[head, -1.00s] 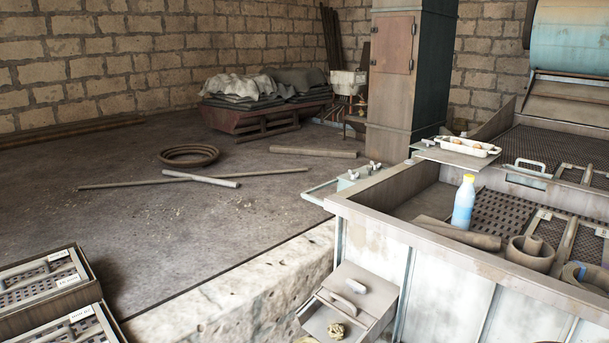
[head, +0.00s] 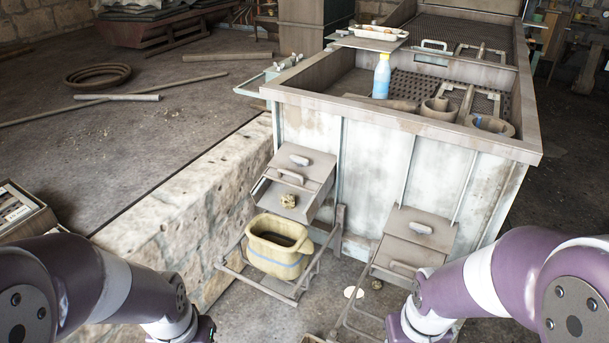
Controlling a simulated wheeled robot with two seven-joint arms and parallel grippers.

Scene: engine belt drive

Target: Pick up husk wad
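A small yellowish, crumpled wad (head: 289,200), which looks like the husk wad, lies on the lip of the left grey chute (head: 313,168) on the front of the metal bin. It is above and behind a yellow bucket. A second small brownish lump (head: 377,284) sits low by the right chute; I cannot tell what it is. My two purple and white arms reach in from the lower left and lower right. Their wrists run down to the bottom edge, and the gripper fingers are not visible. Nothing of mine touches the wad.
The yellow bucket (head: 273,246) stands on a metal rack under the left chute. The right chute (head: 416,236) has its own frame below. The bin (head: 424,128) holds a blue bottle (head: 381,76) and pipe pieces. A stone ledge (head: 190,222) runs along the left.

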